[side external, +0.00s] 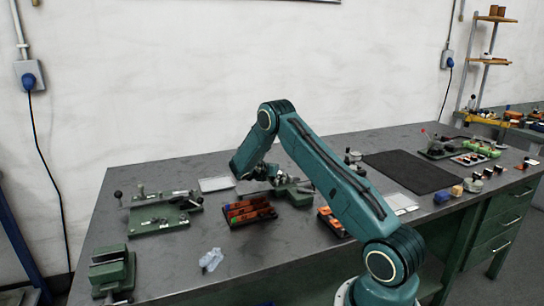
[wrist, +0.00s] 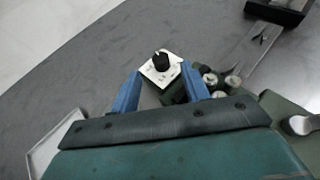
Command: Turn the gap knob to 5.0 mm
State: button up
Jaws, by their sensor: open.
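The gap knob (wrist: 160,59) is a black knob with a pale pointer mark. It sits on a white dial plate (wrist: 171,75) with dark marks too small to read, so its setting cannot be told. In the wrist view my gripper (wrist: 162,84) has its two blue fingers apart, one on each side of the lower part of the dial plate. In the side view my gripper (side external: 262,176) is low over the bench beside a green device (side external: 295,192); the knob is hidden there.
Metal rollers (wrist: 222,80) stand just right of the fingers. An orange-and-black tray (side external: 249,211) lies in front of my gripper and a pale sheet (side external: 216,184) left of it. A green fixture with levers (side external: 165,212) stands farther left. A black mat (side external: 408,172) lies right.

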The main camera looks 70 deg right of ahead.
jog(key=v, duration=0.8)
jog(key=shift+a+r, duration=0.15)
jog(key=shift+a, duration=0.05)
jog(key=shift+d, duration=0.1)
